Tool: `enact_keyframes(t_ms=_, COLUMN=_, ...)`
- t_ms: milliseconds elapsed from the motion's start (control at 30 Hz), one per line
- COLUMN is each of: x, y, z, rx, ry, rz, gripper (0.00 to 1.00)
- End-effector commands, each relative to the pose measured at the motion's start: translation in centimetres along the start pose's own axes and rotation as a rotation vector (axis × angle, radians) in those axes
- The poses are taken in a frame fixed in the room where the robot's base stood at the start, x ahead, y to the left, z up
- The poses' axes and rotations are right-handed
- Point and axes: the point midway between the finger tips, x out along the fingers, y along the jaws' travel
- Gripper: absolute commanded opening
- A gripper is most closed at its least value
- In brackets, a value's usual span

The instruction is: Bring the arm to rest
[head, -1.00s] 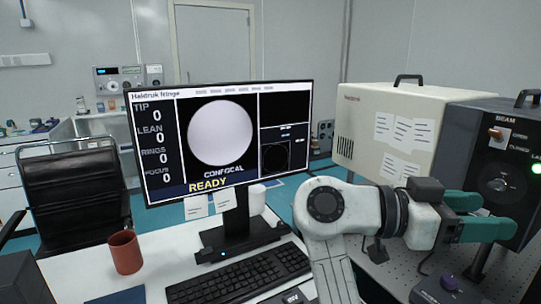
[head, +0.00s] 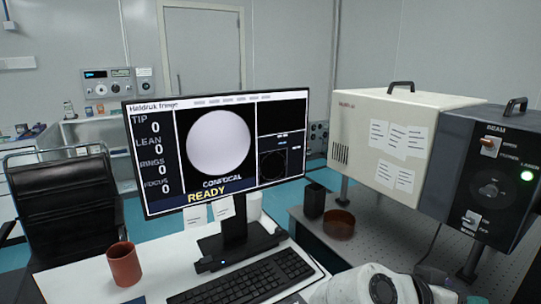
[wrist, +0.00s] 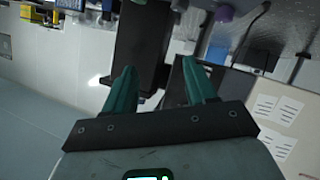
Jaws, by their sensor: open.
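My gripper (wrist: 158,66) shows in the wrist view with its two green fingers apart and nothing between them. A dark block-like shape (wrist: 143,38) lies beyond the fingertips; I cannot tell what it is or how far off. In the head view only a white part of my arm (head: 372,287) shows at the bottom edge, right of the keyboard. The gripper itself is out of that view.
A monitor (head: 222,200) reading READY stands on the white desk (head: 165,262), with a keyboard (head: 243,278) and a brown mug (head: 124,264). A cream box (head: 362,125) and a dark BEAM box (head: 455,165) stand at right. A brown dish (head: 340,225) sits on the optical table (head: 400,240).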

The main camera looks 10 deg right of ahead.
Motion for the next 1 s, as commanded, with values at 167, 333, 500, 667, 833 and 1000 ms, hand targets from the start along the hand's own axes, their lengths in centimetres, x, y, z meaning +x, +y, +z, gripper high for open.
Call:
enact_keyframes(t_ms=167, x=3.4, y=-0.1, z=8.3, rx=-0.273, ry=-0.169, rz=-0.218, gripper=0.56)
enact_keyframes(t_ms=333, x=4.3, y=0.9, z=16.8, rx=-0.514, ry=-0.329, rz=-0.466, gripper=0.56)
enact_keyframes(t_ms=500, x=2.7, y=3.5, z=24.6, rx=-0.710, ry=-0.474, rz=-0.730, gripper=0.56)
enact_keyframes(t_ms=667, x=0.1, y=6.1, z=29.4, rx=-0.822, ry=-0.569, rz=-0.934, gripper=0.56)
enact_keyframes(t_ms=833, x=-1.6, y=7.5, z=31.6, rx=-0.868, ry=-0.612, rz=-1.045, gripper=0.56)
enact_keyframes(t_ms=1000, x=-1.9, y=7.6, z=31.9, rx=-0.874, ry=-0.618, rz=-1.063, gripper=0.56)
